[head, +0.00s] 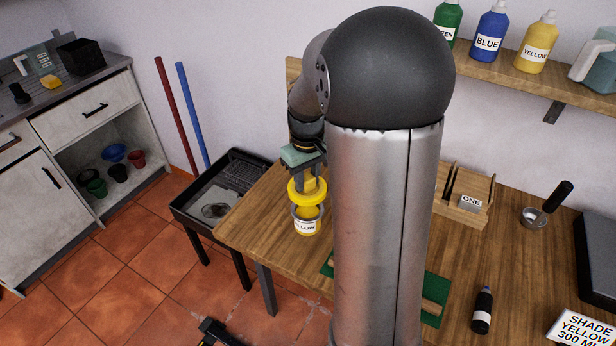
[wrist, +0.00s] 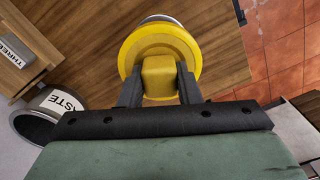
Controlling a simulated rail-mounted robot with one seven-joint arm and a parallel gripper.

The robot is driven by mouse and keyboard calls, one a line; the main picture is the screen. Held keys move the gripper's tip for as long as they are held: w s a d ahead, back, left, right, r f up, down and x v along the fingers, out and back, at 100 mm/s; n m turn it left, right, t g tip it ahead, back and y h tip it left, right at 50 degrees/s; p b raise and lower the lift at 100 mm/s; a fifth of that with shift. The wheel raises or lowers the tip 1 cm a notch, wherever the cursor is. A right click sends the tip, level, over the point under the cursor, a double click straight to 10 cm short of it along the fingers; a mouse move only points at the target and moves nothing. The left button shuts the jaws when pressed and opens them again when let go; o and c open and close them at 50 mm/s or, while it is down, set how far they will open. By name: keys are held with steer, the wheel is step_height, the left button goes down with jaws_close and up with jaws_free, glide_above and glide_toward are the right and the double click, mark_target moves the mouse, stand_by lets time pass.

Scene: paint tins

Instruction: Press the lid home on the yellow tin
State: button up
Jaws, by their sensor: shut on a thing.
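The yellow tin (head: 306,227) stands upright near the left edge of the wooden table in the head view, its white label partly readable. Its grey rim and yellow inside show below the lid. My gripper (head: 307,183) is above the tin, pointing down, shut on the block-shaped handle of the yellow lid (head: 299,196). The lid appears roughly level and apart from the tin, a little above its rim. In the wrist view the handle (wrist: 159,78) sits between both fingers, and a sliver of the tin's grey rim (wrist: 160,18) shows past the lid.
A green mat (head: 433,290) lies partly behind my arm. A wooden rack (head: 480,187) with a ONE card, a ladle (head: 535,218), a dark bottle (head: 482,310) and a SHADE YELLOW card (head: 583,328) are further right. The wrist view shows a waste bin (wrist: 35,125).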

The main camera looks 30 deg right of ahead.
mark_target(307, 194)
steer(key=shift+f+b, duration=1.9)
steer(key=shift+f, duration=0.8)
steer(key=shift+f, duration=1.1)
steer(key=o, duration=0.9)
steer(key=shift+o, duration=0.2)
step_height(307, 194, up, 17)
steer(key=shift+r, duration=0.2)
steer(key=s+a+f, duration=0.5)
steer(key=s+a, duration=0.2)
steer(key=s, duration=0.2)
steer(key=s+a+f+m, duration=0.1)
steer(key=s+a+f, duration=0.5)
steer(key=s, duration=0.4)
steer(key=shift+a+f, duration=0.15)
steer(key=shift+a, duration=0.2)
